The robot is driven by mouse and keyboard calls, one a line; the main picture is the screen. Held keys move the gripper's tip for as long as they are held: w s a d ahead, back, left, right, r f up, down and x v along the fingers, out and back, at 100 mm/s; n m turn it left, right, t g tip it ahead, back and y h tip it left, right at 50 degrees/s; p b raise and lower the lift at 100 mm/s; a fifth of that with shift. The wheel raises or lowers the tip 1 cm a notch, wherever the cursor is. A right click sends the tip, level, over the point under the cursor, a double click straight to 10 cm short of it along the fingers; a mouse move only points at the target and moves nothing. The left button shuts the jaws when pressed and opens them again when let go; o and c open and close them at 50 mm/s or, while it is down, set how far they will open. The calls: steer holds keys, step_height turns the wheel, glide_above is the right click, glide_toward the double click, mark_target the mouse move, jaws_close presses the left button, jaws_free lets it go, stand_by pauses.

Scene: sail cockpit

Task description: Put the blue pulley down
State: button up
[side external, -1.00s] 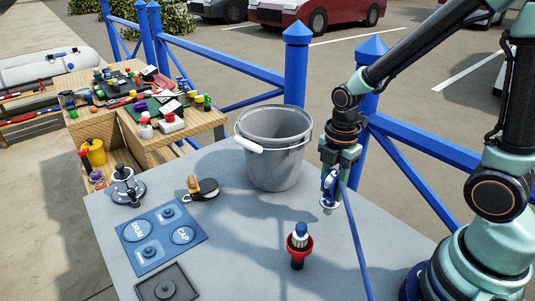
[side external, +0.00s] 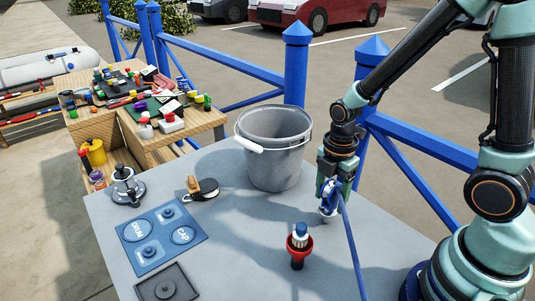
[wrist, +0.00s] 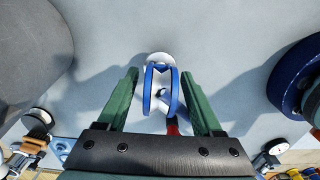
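The blue pulley (side external: 328,196) stands upright between the fingers of my gripper (side external: 334,186), right of the grey bucket. Its pale lower end is close to the table top; I cannot tell whether it touches. In the wrist view the pulley (wrist: 161,88) shows as blue cheeks with a pale disc at the far end. My gripper's green fingers (wrist: 160,78) stand on either side of it, with narrow light gaps showing at both sides. Whether they press on it is unclear.
The grey bucket (side external: 273,160) stands behind and left of my gripper. A red holder (side external: 299,250) with a blue-and-white piece stands in front. A blue board (side external: 160,245), a dark tray (side external: 166,286), a winch (side external: 127,188) and a black-and-white block (side external: 205,190) are at left.

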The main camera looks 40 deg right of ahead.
mark_target(335, 214)
steer(key=shift+r, duration=0.1)
step_height(335, 214, up, 12)
steer(key=shift+r, duration=0.15)
steer(key=m, duration=0.1)
steer(key=r+m, duration=0.1)
steer(key=shift+s+r+m+t, duration=0.1)
steer(key=shift+s+m+t, duration=0.05)
steer(key=shift+m+t, duration=0.2)
steer(key=r+m+t, duration=0.1)
steer(key=m, duration=0.4)
steer(key=s+r+m+t, duration=0.1)
steer(key=r+m+t, duration=0.1)
steer(key=m, duration=0.3)
steer(key=r+m+t, duration=0.2)
steer(key=m, duration=0.3)
steer(key=shift+s+r, duration=0.15)
steer(key=shift+s, duration=0.2)
